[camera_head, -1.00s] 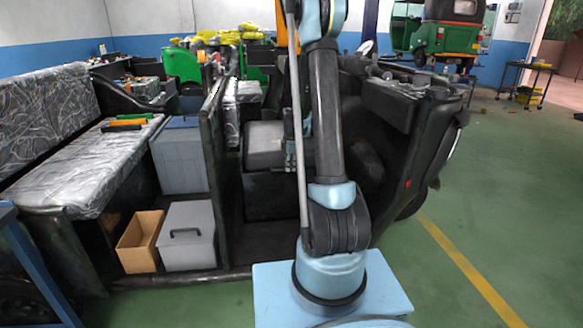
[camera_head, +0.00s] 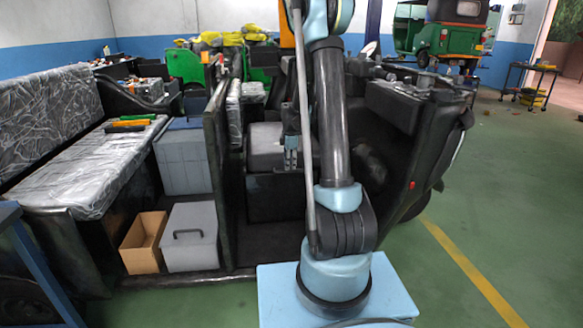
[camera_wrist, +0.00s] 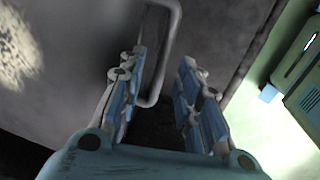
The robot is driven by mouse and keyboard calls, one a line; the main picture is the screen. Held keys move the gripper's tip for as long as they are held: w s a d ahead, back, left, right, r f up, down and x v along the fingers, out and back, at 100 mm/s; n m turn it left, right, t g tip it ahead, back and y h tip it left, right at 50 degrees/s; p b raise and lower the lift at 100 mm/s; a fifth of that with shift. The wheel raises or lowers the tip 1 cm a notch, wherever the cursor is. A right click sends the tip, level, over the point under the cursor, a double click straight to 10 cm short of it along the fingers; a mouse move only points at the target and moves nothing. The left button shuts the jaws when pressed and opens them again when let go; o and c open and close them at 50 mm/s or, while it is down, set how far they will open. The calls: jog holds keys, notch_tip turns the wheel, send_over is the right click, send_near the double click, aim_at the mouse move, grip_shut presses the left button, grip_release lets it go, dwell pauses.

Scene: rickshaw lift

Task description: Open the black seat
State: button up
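The black seat (camera_head: 264,146) is a dark padded block in the middle of the rickshaw cabin, and it looks closed. My gripper (camera_head: 291,158) hangs in front of the seat's right part, with fingers pointing down. In the wrist view my gripper (camera_wrist: 163,78) is open, with a clear gap between its blue-grey fingers. A grey bent-rod handle (camera_wrist: 173,45) runs into that gap, close to the left finger, on a dark grey surface (camera_wrist: 75,65). I cannot tell whether the finger touches the handle. Part of the handle is hidden by the left finger.
A dark partition (camera_head: 216,150) stands left of the seat. Further left are a plastic-wrapped bench (camera_head: 80,170), a grey lidded box (camera_head: 190,238) and an open cardboard box (camera_head: 143,243). Dark front bodywork (camera_head: 400,105) stands to the right. Green floor (camera_head: 510,190) is free at far right.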

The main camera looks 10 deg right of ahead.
notch_tip(320, 180, up, 10)
jog(key=s, duration=0.1)
jog(key=shift+s+f, duration=0.2)
jog(key=shift+s, duration=0.1)
jog(key=shift+s+d, duration=0.1)
